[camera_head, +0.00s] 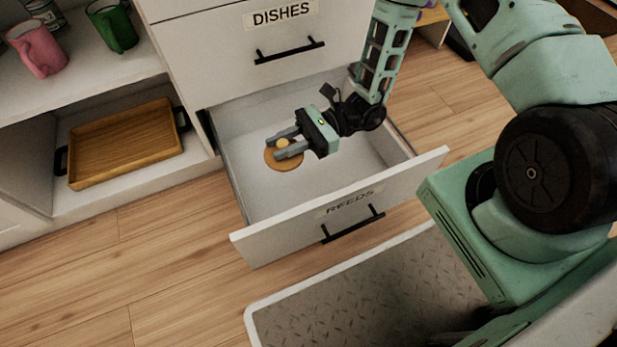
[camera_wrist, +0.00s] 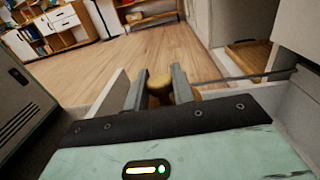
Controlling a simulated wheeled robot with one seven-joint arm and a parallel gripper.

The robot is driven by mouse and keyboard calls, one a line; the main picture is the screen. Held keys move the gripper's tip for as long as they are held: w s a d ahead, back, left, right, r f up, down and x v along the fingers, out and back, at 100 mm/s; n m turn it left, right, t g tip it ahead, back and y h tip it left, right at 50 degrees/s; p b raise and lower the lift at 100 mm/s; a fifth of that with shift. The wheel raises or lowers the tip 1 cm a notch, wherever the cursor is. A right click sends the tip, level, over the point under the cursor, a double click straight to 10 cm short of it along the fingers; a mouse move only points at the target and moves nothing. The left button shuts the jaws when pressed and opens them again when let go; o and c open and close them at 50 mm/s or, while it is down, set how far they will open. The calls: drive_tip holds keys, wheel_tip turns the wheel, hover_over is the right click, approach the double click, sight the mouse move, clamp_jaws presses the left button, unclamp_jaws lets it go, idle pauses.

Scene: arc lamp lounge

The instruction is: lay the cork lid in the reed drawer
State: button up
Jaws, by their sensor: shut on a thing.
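The cork lid (camera_head: 285,160) is a round tan disc with a small knob on top. My gripper (camera_head: 283,146) is shut on the knob, with a finger on either side of it. The lid is inside the open reed drawer (camera_head: 341,211), over its left part; I cannot tell whether it touches the drawer floor. In the wrist view the knob of the lid (camera_wrist: 158,82) shows between my gripper's fingers (camera_wrist: 157,90), and most of the disc is hidden. The drawer's front carries the label REEDS and a black handle.
A closed drawer labelled DISHES (camera_head: 285,40) is above the reed drawer. A wooden tray (camera_head: 127,144) lies on the low shelf at left. A pink mug (camera_head: 37,50) and a green mug (camera_head: 112,27) stand on the shelf above. The rest of the reed drawer is empty.

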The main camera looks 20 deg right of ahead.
drive_tip(key=f+n+g+b, duration=0.1)
drive_tip(key=f+g+b, duration=0.1)
drive_tip(key=f+b, duration=0.3)
drive_tip(key=s+a+f+n+g+h+b, duration=0.1)
drive_tip(key=f+g+b, duration=0.1)
drive_tip(key=f+b, duration=0.3)
drive_tip(key=a+f+n+g+b, duration=0.1)
drive_tip(key=f+b, duration=0.5)
drive_tip(key=f, duration=0.3)
drive_tip(key=shift+s+a+f+n+g, duration=0.25)
drive_tip(key=shift+s+n+g, duration=0.1)
drive_tip(key=shift+n+g, duration=0.05)
drive_tip(key=shift+f, duration=0.15)
drive_tip(key=o, duration=1)
drive_tip(key=shift+c, duration=0.2)
